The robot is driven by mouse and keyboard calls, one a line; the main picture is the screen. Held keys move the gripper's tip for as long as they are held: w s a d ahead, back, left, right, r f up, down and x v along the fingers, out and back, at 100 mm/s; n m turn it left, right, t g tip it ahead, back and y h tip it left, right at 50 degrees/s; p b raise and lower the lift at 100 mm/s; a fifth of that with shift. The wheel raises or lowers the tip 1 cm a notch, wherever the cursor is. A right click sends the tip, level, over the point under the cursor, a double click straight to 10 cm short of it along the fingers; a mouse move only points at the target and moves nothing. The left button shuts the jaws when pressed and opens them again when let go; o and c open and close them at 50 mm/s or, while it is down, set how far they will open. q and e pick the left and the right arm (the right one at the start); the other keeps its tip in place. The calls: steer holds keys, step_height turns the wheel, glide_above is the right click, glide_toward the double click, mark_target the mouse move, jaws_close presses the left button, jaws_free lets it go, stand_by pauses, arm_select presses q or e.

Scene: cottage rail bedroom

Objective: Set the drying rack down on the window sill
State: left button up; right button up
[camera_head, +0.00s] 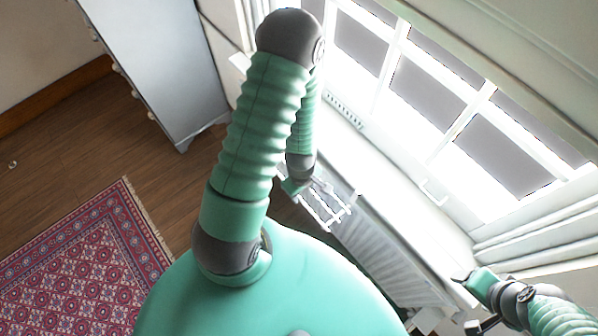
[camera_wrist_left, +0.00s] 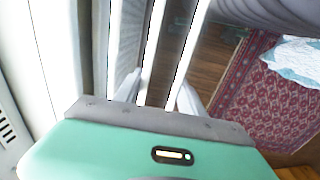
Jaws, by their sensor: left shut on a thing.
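The drying rack (camera_head: 327,207) is a small frame of thin white bars. My left gripper (camera_head: 305,187) is shut on it and holds it beside the window sill (camera_head: 395,203), over the radiator's upper edge. In the left wrist view, white rack bars (camera_wrist_left: 153,50) run up between the fingers of my left gripper (camera_wrist_left: 158,92). The sill is bright and pale and runs along the foot of the window. I cannot tell whether the rack touches it. My right gripper (camera_head: 468,300) is at the lower right near the sill's near end; its jaw opening is unclear.
A white radiator (camera_head: 385,258) stands under the sill. A window handle (camera_head: 433,192) and a vent grille (camera_head: 345,108) are beside the sill. Pale curtains (camera_head: 540,245) hang at the right. A grey cabinet (camera_head: 165,65) and a red patterned rug (camera_head: 85,265) are at the left. The sill's middle looks clear.

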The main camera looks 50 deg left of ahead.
mark_target(338, 168)
arm_select(q)
steer(key=w, duration=0.4)
steer(key=w+f, duration=0.1)
steer(key=w, duration=0.4)
steer(key=w+a+f, duration=0.1)
steer(key=w, duration=0.4)
steer(key=shift+w, duration=0.25)
steer(key=shift+w+d+f, duration=0.1)
steer(key=shift+w+d, duration=0.7)
steer(key=shift+d, duration=0.1)
steer(key=shift+a, duration=0.15)
arm_select(e)
steer(key=shift+d, duration=0.25)
